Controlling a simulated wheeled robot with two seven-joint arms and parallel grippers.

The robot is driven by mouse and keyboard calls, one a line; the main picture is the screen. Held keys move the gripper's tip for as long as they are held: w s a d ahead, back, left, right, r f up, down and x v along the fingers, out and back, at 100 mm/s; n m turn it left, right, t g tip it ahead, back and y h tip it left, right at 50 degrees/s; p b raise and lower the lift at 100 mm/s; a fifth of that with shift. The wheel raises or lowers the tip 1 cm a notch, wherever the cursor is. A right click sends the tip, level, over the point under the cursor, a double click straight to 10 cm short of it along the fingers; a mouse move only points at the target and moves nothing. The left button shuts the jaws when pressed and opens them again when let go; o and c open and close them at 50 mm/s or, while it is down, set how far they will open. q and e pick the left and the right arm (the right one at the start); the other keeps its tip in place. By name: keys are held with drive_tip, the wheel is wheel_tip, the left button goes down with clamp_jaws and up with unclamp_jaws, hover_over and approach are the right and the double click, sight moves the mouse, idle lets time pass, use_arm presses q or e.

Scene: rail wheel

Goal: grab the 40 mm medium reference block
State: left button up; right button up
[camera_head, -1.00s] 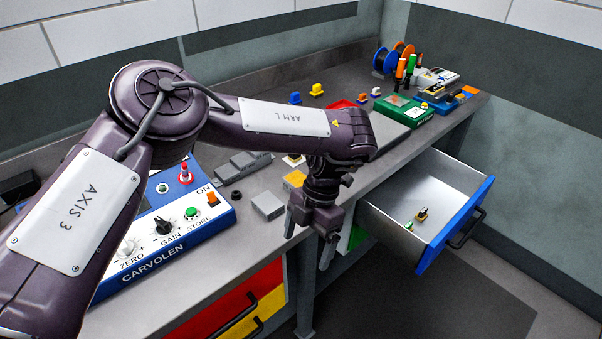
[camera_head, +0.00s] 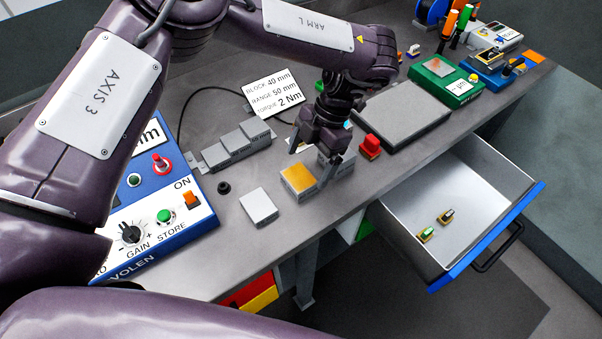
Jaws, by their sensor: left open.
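Three separate blocks stand near the bench's front edge: a plain grey block (camera_head: 258,206), a block with an orange-yellow top (camera_head: 298,181) and a grey block (camera_head: 342,166) partly hidden behind my gripper. I cannot read a size on any of them, so I cannot tell which is the 40 mm one. A sign (camera_head: 273,92) behind reads "BLOCK 40 mm, RANGE 50 mm, TORQUE 2 Nm". My left gripper (camera_head: 311,162) is open, pointing down, close to the orange-topped and half-hidden blocks. Nothing shows between its fingers. My right gripper is out of view.
A row of grey labelled pieces (camera_head: 237,147) stands behind the blocks. A blue-white control box (camera_head: 165,222) is at left, with a small black knob (camera_head: 224,187) beside it. A red piece (camera_head: 370,146) and grey plate (camera_head: 402,115) lie right. An open drawer (camera_head: 455,205) juts out in front.

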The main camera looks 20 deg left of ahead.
sight(299, 176)
use_arm(q)
drive_tip(key=shift+s+a+f+p, duration=0.55)
drive_tip(key=shift+s+f+p, duration=0.15)
drive_tip(key=shift+s+p, duration=0.15)
drive_tip(key=shift+a+f, duration=0.15)
drive_tip(key=shift+f, duration=0.65)
drive_tip(key=shift+p+x, duration=0.35)
drive_tip(key=shift+x, duration=0.45)
drive_tip(key=shift+w, duration=0.1)
drive_tip(key=c, duration=1.1)
clamp_jaws()
drive_tip(key=shift+w, duration=0.15)
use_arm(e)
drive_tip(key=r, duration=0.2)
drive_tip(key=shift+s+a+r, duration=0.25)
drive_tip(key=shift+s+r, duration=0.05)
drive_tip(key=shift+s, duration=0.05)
